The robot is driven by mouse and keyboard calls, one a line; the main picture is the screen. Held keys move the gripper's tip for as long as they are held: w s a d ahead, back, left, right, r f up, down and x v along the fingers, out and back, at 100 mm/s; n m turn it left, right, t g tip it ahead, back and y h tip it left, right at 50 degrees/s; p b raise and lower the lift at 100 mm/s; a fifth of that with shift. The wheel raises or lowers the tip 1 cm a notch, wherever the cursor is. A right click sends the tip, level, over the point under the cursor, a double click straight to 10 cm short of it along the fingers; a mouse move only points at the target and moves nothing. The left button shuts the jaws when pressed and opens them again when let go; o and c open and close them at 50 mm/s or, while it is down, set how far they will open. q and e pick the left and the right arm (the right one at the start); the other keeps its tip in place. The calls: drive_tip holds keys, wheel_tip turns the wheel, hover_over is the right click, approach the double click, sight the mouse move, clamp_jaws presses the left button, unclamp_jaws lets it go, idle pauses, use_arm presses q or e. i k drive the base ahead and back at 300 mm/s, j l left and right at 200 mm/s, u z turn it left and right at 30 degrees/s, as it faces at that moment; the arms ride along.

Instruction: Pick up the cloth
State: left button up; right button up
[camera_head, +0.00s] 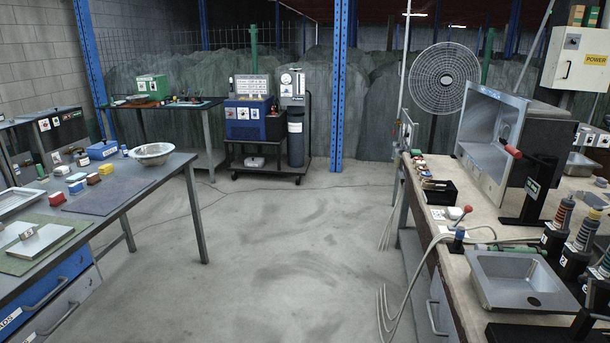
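I cannot make out a clear cloth. A flat dark grey sheet (108,195), which may be a mat or a cloth, lies on the left table. A flat green sheet (74,223) lies nearer on the same table, with a metal plate (36,241) on top of it. Neither of my grippers is in view.
The left table (176,172) also holds a metal bowl (152,153) and several small coloured blocks. The right workbench (462,268) is crowded with a metal sink basin (520,283), tools and a steel chamber (490,135). The concrete floor (290,245) between them is clear.

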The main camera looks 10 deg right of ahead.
sight(454, 212)
drive_tip(key=i+z, duration=0.2)
drive_tip(key=i, duration=0.25)
drive_tip(key=i+j+z, duration=0.2)
drive_tip(key=i, duration=0.2)
drive_tip(key=i+j+z, duration=0.2)
drive_tip(key=i, duration=0.2)
drive_tip(key=i+j+z, duration=0.25)
drive_tip(key=i, duration=0.15)
